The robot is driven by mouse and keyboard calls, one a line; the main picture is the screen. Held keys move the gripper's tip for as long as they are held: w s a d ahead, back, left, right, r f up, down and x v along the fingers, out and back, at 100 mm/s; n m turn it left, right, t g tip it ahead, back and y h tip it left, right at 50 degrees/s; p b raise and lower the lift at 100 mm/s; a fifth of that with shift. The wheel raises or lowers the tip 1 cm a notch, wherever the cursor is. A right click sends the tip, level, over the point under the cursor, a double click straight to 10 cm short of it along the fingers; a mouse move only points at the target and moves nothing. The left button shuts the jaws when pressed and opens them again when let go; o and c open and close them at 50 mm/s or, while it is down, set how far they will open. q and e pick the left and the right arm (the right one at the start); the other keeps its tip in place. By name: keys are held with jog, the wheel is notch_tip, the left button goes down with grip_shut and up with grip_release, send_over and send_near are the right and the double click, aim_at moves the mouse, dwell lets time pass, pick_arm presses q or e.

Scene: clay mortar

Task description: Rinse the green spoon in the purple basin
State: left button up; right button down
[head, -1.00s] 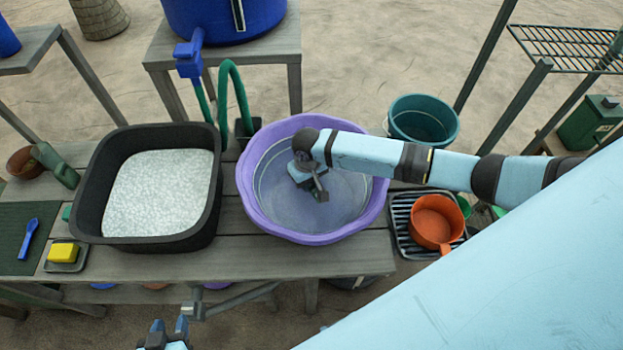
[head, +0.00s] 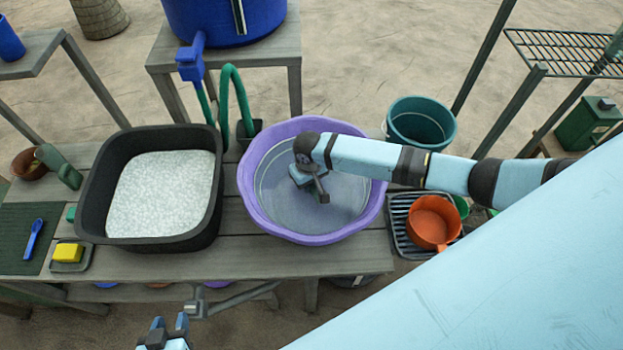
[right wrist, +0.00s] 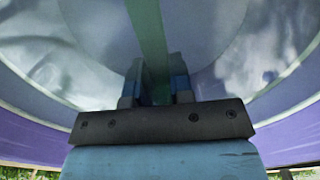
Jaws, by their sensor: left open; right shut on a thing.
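The purple basin (head: 253,207) stands on the grey wooden table and holds water. My right arm reaches into it from the right, and my right gripper (head: 322,195) is down inside the rim. In the right wrist view, my right gripper (right wrist: 154,90) is shut on the green spoon (right wrist: 149,35), whose flat green length runs away between the fingers over the basin's inside. The spoon's far end is cut off there, and in the head view I cannot make the spoon out. My left gripper (head: 169,324) is open and empty, low in front of the table.
An orange pot (head: 432,218) sits on a rack at right. A green hose (head: 236,80) arches behind.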

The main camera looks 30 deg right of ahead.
jog(key=shift+a+p, duration=0.1)
jog(key=shift+p, duration=0.55)
jog(key=shift+s+d+r+p, duration=0.2)
jog(key=shift+d+p, duration=0.2)
jog(key=shift+p, duration=0.2)
jog(key=shift+d+f, duration=0.15)
jog(key=shift+d, duration=0.05)
